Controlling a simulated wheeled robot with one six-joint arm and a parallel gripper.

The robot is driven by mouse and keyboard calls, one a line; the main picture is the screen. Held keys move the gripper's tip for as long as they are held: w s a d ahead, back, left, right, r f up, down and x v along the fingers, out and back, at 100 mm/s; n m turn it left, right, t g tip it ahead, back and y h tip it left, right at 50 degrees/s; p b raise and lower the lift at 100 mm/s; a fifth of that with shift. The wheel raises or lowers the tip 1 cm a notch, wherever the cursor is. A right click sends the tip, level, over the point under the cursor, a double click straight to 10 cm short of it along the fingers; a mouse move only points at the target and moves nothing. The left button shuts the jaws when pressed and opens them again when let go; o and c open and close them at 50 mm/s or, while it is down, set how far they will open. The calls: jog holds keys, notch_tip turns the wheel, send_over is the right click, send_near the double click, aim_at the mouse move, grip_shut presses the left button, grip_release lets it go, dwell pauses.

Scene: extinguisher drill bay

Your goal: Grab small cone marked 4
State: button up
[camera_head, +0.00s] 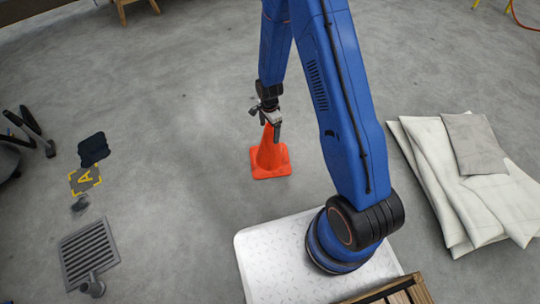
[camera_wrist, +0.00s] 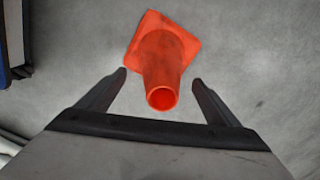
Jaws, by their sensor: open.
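A small orange cone (camera_head: 269,160) with a square base stands upright on the grey concrete floor, just in front of my arm. No number 4 can be read on it in either view. My gripper (camera_head: 264,124) is open at the cone's top in the head view and partly hides it. In the wrist view the cone (camera_wrist: 166,62) shows its hollow round top towards me. The tip lies between the two dark fingers of my gripper (camera_wrist: 159,84), with gaps on both sides.
White folded sheets (camera_head: 440,170) with a grey cloth (camera_head: 474,143) lie at the right. A floor drain (camera_head: 88,254) and a yellow-marked plate (camera_head: 85,180) with a dark pad (camera_head: 93,149) are at the left. Floor around the cone is clear.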

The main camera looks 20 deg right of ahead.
aim_at(270, 145)
jog(key=shift+w+d+f, duration=0.15)
jog(key=shift+f, duration=1.2)
jog(key=shift+w+d+f, duration=0.1)
jog(key=shift+w+f, duration=0.05)
jog(key=shift+f, duration=1.15)
jog(key=c, duration=1.6)
jog(key=shift+r, duration=0.1)
